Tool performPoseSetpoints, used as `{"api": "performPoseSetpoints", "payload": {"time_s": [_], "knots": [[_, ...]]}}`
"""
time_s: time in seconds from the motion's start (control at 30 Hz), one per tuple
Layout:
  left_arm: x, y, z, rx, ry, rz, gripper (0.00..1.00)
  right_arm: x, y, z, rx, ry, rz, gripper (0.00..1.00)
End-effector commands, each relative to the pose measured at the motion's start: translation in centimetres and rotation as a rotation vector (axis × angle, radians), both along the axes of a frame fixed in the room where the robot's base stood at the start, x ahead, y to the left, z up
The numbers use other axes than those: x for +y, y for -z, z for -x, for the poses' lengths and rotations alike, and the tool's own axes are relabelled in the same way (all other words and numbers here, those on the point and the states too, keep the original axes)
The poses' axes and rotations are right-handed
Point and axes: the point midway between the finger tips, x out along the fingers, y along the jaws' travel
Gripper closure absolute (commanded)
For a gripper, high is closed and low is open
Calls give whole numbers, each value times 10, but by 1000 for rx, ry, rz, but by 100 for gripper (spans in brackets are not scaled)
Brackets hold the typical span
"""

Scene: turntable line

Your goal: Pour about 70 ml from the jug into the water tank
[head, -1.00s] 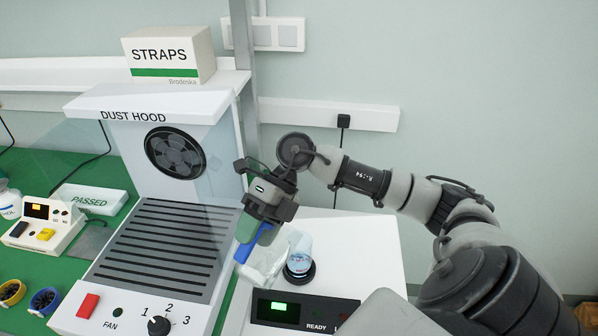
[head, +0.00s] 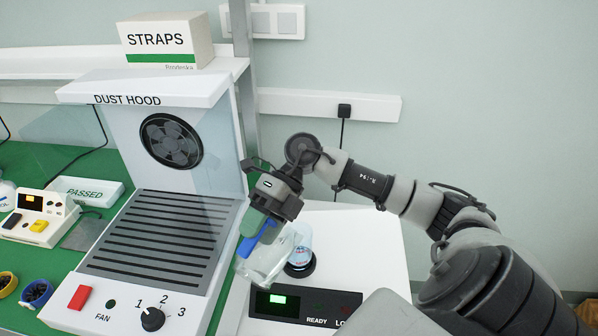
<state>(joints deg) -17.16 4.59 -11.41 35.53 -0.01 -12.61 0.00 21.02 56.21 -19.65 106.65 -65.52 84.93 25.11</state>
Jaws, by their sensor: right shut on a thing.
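My right gripper (head: 262,222) is shut on the blue handle (head: 258,240) of a clear jug. The jug (head: 265,264) is tilted, held above the white machine (head: 350,250) and just left of the water tank. The water tank (head: 303,236) is a clear, small cylinder on a black round base (head: 300,269) on the machine's top. The jug overlaps the tank's left side in the picture. I cannot make out a stream or the water levels. My left gripper is not in view.
The machine's front panel has a lit green display (head: 278,300) and a READY label. The dust hood (head: 150,230), with its fan knob (head: 152,319), stands close on the left. A straps box (head: 165,40) sits on the shelf. The machine's top right is clear.

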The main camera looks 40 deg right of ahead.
Motion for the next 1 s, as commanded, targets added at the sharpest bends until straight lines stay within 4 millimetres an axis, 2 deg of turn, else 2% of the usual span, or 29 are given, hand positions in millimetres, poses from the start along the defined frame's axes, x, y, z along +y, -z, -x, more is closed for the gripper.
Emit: {"api": "performPoseSetpoints", "payload": {"time_s": [1.0], "knots": [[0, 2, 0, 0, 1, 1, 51, -9, -8, -1, 14, 0, -87, 91]]}}
